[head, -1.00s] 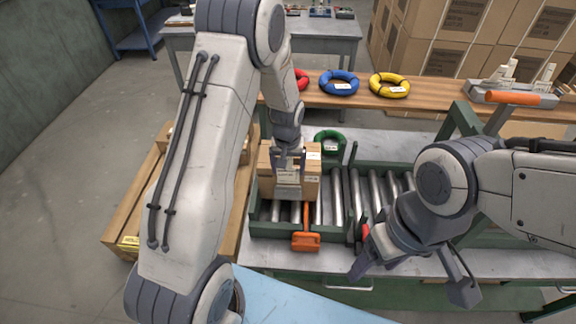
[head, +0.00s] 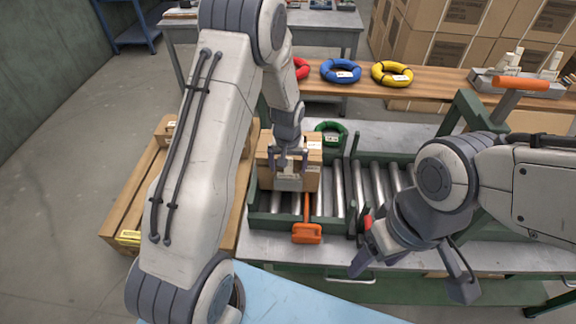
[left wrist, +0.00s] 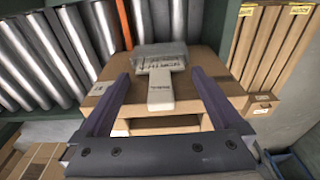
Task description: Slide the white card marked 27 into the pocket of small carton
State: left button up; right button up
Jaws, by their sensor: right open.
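The small carton (head: 268,170) stands on the roller bed; its brown top also shows in the left wrist view (left wrist: 208,62). A greyish pocket (left wrist: 160,57) with blurred print lies on the carton. A pale card (left wrist: 160,92) reaches from the pocket toward my wrist, its number too small to read. Whether its far end is inside the pocket I cannot tell. My left gripper (left wrist: 160,88) is open, its two dark fingers on either side of the card with gaps to it; it is over the carton in the head view (head: 291,160). My right gripper (head: 411,275) is open and empty at the right.
Green (head: 331,128), blue (head: 340,70) and yellow (head: 392,73) coils lie behind. A wooden crate (head: 135,205) stands at left.

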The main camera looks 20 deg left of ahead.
pick_arm(q)
notch_tip(320, 180, up, 10)
jog(key=s+b, duration=0.1)
jog(key=b, duration=0.1)
jog(key=shift+s+d+r+b, duration=0.15)
jog(key=shift+r+b, duration=0.05)
jog(key=shift+b, duration=0.1)
pick_arm(e)
jog(key=shift+f, duration=1.3)
